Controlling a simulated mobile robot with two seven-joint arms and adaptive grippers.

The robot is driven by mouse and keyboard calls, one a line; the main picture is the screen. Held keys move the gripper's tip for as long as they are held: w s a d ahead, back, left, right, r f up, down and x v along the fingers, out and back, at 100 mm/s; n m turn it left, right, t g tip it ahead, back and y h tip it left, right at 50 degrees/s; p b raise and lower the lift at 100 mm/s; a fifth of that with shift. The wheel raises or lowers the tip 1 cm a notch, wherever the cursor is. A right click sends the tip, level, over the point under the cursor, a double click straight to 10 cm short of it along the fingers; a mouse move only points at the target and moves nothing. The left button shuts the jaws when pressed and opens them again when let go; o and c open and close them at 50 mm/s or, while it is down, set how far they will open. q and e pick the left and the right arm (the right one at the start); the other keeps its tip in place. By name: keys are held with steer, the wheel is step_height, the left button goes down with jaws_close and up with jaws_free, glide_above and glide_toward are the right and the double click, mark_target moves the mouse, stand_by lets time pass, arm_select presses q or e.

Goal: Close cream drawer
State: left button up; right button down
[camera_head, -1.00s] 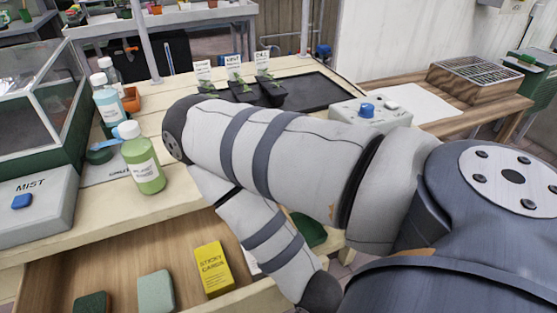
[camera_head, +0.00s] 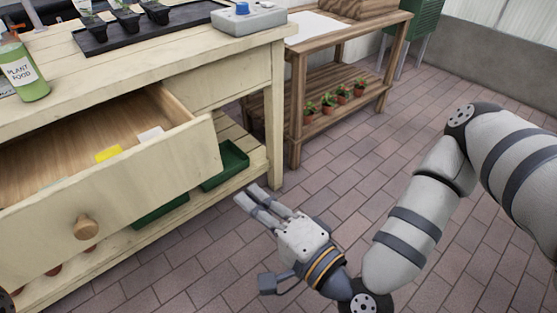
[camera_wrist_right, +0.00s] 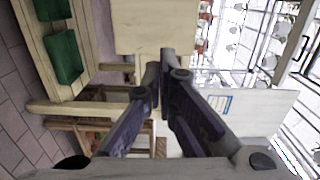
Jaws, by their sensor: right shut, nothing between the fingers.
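The cream drawer (camera_head: 140,196) stands pulled out from the cream bench at the left of the head view. Its round wooden knob (camera_head: 86,227) is on the front panel. A yellow box (camera_head: 108,154) and a white item (camera_head: 150,134) show inside; the drawer's left end is cut off. My right gripper (camera_head: 250,194) is over the floor side, right of the drawer front and apart from it. Its fingers are shut and empty, and they also show together in the right wrist view (camera_wrist_right: 161,72). My left gripper is not in view.
Green trays (camera_head: 226,166) sit on the bench's lower shelf, close behind my right gripper. A wooden side table (camera_head: 342,88) with small potted plants stands at the back. A green bottle (camera_head: 22,72) stands on the benchtop. The brick floor (camera_head: 330,185) at the right is clear.

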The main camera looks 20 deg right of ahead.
steer(key=d, duration=0.1)
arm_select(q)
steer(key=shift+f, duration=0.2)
arm_select(e)
glide_toward(206, 145)
steer(key=shift+m+h, duration=0.3)
steer(key=x, duration=0.7)
steer(key=shift+a, duration=0.1)
